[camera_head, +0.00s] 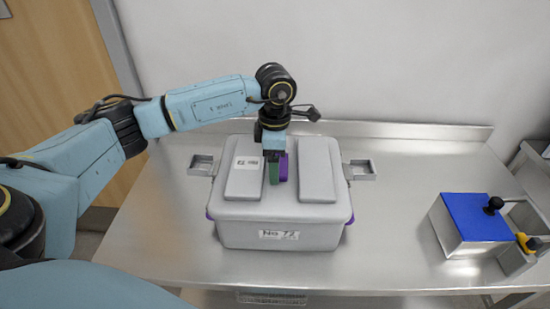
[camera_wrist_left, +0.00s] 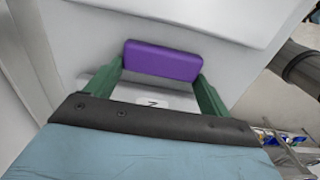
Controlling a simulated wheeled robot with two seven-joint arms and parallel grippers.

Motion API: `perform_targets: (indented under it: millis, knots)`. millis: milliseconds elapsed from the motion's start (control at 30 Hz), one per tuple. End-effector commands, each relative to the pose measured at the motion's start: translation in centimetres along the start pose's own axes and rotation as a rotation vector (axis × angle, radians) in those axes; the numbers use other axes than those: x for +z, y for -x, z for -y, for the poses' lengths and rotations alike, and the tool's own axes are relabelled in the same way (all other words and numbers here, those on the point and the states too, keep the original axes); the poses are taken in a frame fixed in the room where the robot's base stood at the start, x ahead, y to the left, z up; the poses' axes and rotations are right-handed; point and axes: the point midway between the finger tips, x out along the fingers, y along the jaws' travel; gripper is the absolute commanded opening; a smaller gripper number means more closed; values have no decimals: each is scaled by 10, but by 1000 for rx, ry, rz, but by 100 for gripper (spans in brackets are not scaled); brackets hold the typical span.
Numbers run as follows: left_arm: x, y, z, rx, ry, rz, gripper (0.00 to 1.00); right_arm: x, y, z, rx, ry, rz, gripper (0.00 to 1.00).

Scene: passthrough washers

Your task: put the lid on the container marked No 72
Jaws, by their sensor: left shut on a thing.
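The grey container (camera_head: 240,235) stands on the steel table, with a label reading No 72 (camera_head: 278,235) on its front. The grey lid (camera_head: 262,211), with two raised panels, lies over the container's top and looks level; I cannot tell whether it is fully seated. The lid's purple handle (camera_head: 283,168) is between the green fingers of my left gripper (camera_head: 275,172), which is shut on it. In the left wrist view the purple handle (camera_wrist_left: 162,62) spans between the green fingertips (camera_wrist_left: 160,80). My right gripper is not in view.
The steel table (camera_head: 390,240) is clear around the container. A metal box with a blue top (camera_head: 474,217) and black and yellow knobs stands at the right. A low raised edge (camera_head: 410,130) runs along the back, before a pale wall. Metal side handles (camera_head: 360,170) stick out beside the container.

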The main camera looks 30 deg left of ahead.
Motion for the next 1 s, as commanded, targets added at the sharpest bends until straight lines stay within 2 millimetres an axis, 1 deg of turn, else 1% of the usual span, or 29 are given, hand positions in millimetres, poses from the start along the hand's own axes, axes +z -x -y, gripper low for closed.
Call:
perform_targets:
  millis: [467, 500, 600, 1000]
  knots:
    - [1, 1, -1, 2, 0, 3, 34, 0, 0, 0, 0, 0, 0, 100]
    - [1, 1, -1, 2, 0, 3, 87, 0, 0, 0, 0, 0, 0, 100]
    - [0, 0, 0, 2, 0, 3, 100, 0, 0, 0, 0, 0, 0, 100]
    - [0, 0, 0, -1, 0, -1, 100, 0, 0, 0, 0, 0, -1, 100]
